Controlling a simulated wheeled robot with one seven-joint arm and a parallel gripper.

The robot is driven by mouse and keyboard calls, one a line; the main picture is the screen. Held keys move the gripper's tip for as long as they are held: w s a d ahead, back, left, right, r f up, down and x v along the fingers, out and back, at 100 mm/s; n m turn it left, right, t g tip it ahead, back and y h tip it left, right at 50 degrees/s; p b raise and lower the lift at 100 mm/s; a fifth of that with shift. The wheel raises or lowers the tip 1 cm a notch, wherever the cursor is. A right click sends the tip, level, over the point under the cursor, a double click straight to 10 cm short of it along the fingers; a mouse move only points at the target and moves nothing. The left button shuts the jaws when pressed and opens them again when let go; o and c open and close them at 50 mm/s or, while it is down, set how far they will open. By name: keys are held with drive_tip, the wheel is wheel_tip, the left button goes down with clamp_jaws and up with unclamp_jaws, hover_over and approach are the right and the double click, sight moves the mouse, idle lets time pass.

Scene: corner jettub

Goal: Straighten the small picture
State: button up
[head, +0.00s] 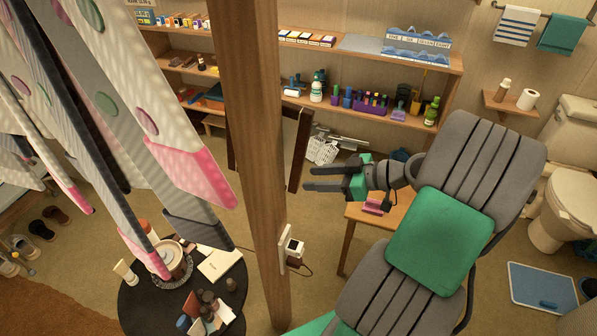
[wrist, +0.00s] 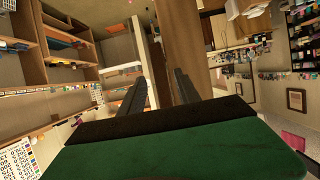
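A dark-brown frame (head: 300,150), which may be the small picture, shows partly behind the wooden post in the head view. Its right side slants and the post hides its middle; I cannot see its face. My gripper (head: 306,179) is just right of the frame's lower right end, with its fingers pointing left toward the post. The fingers are apart, with nothing seen between them; whether one touches the frame I cannot tell. In the wrist view my gripper (wrist: 159,88) also shows two separated dark fingers, with brown wood beyond them.
The wooden post (head: 257,170) stands close left of my gripper. A wooden stool (head: 357,228) with a pink item is below my arm. Shelves (head: 385,118) with bottles line the back wall. A round black table (head: 140,305) and hanging cloths (head: 195,175) are at left.

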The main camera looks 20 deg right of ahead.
sight(300, 176)
drive_tip(key=p+x, duration=0.1)
drive_tip(key=x, duration=0.4)
drive_tip(key=shift+s, duration=0.1)
drive_tip(key=shift+c, duration=0.3)
clamp_jaws()
idle(0.9)
